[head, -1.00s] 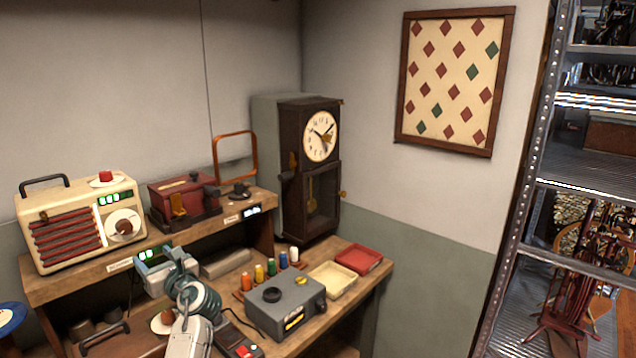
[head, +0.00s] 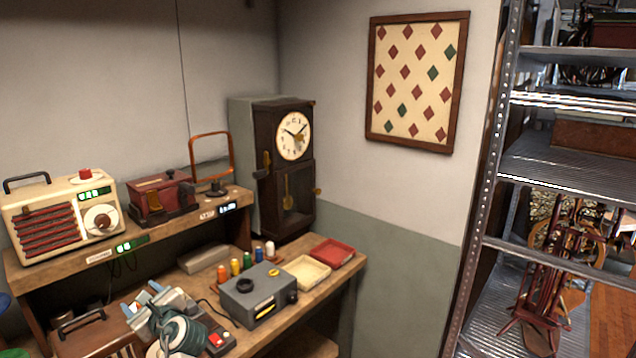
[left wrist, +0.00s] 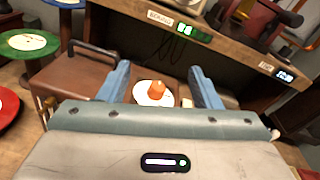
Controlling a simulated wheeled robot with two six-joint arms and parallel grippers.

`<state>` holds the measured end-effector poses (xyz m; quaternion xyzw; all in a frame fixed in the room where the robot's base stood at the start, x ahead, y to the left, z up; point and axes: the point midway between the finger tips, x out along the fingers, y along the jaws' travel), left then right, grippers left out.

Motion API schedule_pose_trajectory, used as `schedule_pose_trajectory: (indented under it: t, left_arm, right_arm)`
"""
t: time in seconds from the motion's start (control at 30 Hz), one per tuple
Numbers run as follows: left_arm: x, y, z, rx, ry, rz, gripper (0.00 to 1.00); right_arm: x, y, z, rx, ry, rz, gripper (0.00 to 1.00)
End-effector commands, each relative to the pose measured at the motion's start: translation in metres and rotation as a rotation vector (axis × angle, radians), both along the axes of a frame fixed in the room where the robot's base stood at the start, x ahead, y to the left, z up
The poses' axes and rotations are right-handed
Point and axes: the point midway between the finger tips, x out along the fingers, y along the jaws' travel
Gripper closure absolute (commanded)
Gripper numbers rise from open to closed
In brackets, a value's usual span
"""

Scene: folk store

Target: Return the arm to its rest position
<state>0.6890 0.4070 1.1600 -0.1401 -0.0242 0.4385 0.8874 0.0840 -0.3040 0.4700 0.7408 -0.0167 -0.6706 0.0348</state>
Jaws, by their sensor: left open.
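My left gripper (head: 142,298) is low at the left of the head view, over the front of the wooden workbench (head: 270,337). Its two blue fingers are apart, and they also show in the left wrist view (left wrist: 158,76). Nothing is held between them. Past the fingers in the wrist view, a small orange-red knob-like thing (left wrist: 158,87) sits on a white disc (left wrist: 146,99). My right gripper is in neither view.
A grey box (head: 258,290), cream tray (head: 306,273) and red tray (head: 332,253) stand on the bench. A cream radio (head: 62,221) and red device (head: 160,196) stand on the raised shelf. A metal rack (head: 480,180) is at right. A brown case (left wrist: 75,75) is left of the fingers.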

Motion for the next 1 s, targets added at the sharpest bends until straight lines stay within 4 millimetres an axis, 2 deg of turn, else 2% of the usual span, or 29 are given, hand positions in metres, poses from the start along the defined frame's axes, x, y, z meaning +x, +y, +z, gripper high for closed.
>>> schedule_pose_trajectory:
  t: [0.17,0.27,0.37,0.4,0.5,0.6,0.7,0.8,1.0]
  left_arm:
    - [-0.038,-0.002,-0.045,-0.239,-0.108,0.019,0.42]
    - [-0.069,-0.006,-0.076,-0.420,-0.186,0.050,0.42]
    - [-0.111,-0.014,-0.112,-0.655,-0.282,0.111,0.42]
    - [-0.132,-0.019,-0.127,-0.764,-0.324,0.148,0.42]
    - [-0.185,-0.034,-0.159,-1.032,-0.424,0.270,0.42]
    - [-0.239,-0.053,-0.182,-1.271,-0.506,0.425,0.42]
    - [-0.280,-0.070,-0.193,-1.440,-0.564,0.572,0.42]
    - [-0.312,-0.084,-0.199,-1.553,-0.599,0.698,0.42]
    - [-0.362,-0.107,-0.201,-1.696,-0.644,0.913,0.42]
  right_arm:
    - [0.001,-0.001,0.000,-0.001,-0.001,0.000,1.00]
    - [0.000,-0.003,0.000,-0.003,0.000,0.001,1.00]
    - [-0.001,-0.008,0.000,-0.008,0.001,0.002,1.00]
    - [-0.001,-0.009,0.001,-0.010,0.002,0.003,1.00]
    - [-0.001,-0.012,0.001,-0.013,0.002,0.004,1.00]
    - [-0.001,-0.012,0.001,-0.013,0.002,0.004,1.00]
    - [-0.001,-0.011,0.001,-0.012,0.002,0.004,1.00]
    - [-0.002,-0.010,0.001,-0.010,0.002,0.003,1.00]
    - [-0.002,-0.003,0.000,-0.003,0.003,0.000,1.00]
